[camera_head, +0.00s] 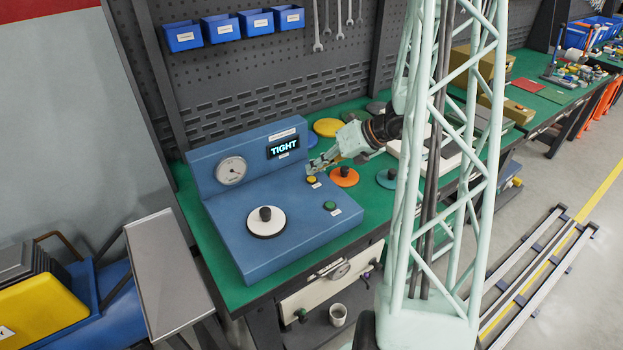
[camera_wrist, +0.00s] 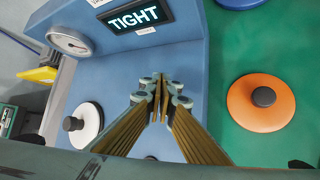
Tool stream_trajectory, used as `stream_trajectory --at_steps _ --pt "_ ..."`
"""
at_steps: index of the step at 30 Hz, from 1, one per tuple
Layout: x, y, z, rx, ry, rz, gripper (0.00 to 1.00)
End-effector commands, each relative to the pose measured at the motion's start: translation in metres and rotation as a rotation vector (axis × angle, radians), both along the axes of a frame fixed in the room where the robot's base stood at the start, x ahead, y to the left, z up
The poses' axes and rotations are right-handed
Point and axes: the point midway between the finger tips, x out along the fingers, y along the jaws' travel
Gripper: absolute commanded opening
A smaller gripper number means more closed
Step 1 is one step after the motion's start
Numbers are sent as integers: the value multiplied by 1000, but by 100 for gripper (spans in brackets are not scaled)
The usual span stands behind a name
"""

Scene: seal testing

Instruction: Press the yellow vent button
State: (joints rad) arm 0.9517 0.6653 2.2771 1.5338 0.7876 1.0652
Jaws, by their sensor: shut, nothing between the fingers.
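The blue test station (camera_head: 250,242) stands on the green bench. Its yellow vent button (camera_head: 311,179) sits on the sloped top, near the right edge. My gripper (camera_head: 314,168) is shut and empty, with its tips just above and beside the yellow button; I cannot tell whether they touch it. In the wrist view my gripper (camera_wrist: 160,84) is shut over the blue station, and the yellow button is hidden. The display (camera_head: 284,147) reads TIGHT; it also shows in the wrist view (camera_wrist: 138,18). A green button (camera_head: 330,206) sits nearer the front.
A white disc with a black knob (camera_head: 265,222) sits on the station, left of the buttons. A gauge (camera_head: 231,170) is on its back panel. An orange disc (camera_head: 343,176) with a black knob lies on the bench right of my gripper. A blue-grey disc (camera_head: 387,178) lies beyond it.

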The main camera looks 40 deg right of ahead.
Motion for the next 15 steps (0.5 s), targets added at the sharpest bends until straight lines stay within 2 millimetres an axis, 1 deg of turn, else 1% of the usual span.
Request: stream_trajectory --at_steps 15 --pt "0 0 33 -1 -1 0 0"
